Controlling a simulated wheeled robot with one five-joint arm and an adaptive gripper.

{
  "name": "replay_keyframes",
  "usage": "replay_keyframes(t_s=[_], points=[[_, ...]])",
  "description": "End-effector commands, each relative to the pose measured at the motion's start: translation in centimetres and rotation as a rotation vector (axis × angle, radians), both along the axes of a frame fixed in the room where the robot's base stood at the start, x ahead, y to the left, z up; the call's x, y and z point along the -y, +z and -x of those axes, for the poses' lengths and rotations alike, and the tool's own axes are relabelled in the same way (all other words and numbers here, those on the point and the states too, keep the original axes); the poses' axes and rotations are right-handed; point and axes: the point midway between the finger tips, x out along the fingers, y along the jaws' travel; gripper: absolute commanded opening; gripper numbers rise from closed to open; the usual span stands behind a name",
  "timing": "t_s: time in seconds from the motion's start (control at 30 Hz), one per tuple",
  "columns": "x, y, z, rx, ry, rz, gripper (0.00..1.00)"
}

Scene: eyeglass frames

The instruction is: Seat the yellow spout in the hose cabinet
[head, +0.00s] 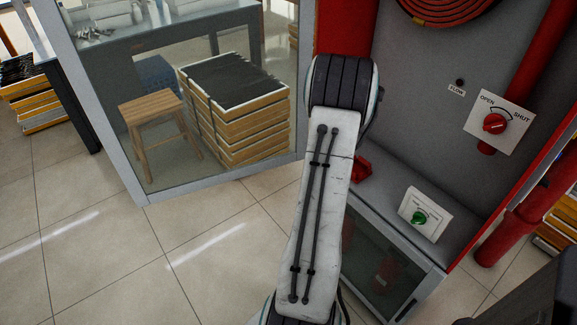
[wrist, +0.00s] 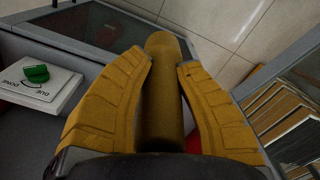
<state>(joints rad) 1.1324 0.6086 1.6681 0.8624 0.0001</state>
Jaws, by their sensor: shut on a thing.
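In the wrist view my gripper (wrist: 165,62) has its two yellow fingers on either side of the yellow spout (wrist: 166,100), a plain cylinder with a rounded far end. The gripper is shut on it. The spout's near end is hidden by the dark gripper body. In the head view my arm hides gripper and spout. The grey hose cabinet (head: 420,115) stands at right, with a red hose reel (head: 447,10) at its top and a small dark round port (head: 460,82) on its back wall above a small label.
A white OPEN/SHUT plate with a red knob (head: 495,123) is beside a red pipe (head: 520,75). A white panel with a green knob (head: 419,217) sits on the cabinet's lower ledge; the knob also shows in the wrist view (wrist: 37,73). A glass case (head: 110,110) stands left.

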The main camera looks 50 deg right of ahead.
Motion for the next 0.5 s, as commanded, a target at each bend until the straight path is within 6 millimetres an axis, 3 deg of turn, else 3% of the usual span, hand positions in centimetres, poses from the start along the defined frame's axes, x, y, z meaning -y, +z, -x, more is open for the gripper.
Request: replay_keyframes(t_s=[0.03, 0.2, 0.5], points=[[1.0, 0.4, 2.4, 0.000, -0.057, 0.000, 0.00], [3.0, 0.6, 9.3, 0.000, -0.224, 0.001, 0.00], [4.0, 0.7, 19.9, 0.000, -0.668, 0.000, 0.00]])
